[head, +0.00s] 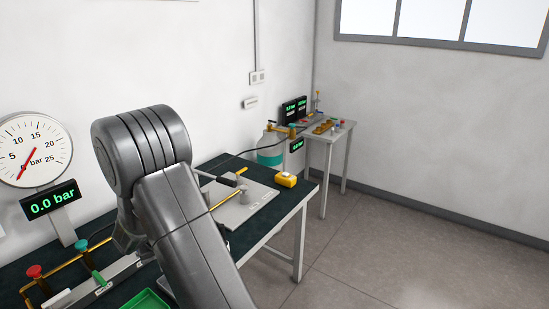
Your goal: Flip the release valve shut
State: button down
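At the lower left, a brass pipe line (64,265) on the bench carries a red knob (35,271), a teal knob (81,244) and a green lever (98,276). The lever slants down to the right. No label that I can read tells which of these is the release valve, or whether it is open or shut. My grey arm fills the middle of the view and hides part of the bench just right of the pipe line. My gripper's fingers do not show.
A round gauge (32,149) and a display (50,199) reading 0.0 bar stand behind the pipe line. A green tray (147,300) is at the front. A grey plate (243,206) and a yellow device (286,179) lie right. A smaller table (344,128) stands farther back; the floor right is clear.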

aim_at(238, 174)
jog(key=i+l+z, duration=0.15)
jog(key=i, duration=0.7)
jog(key=i+l+z, duration=0.2)
jog(key=i, duration=0.7)
jog(key=i+l+u, duration=0.1)
jog(key=i+u, duration=0.25)
jog(key=i+l+u, duration=0.3)
jog(key=i, duration=0.3)
jog(key=i+l+u, duration=0.2)
jog(key=i+u, duration=0.15)
jog(key=i, duration=0.1)
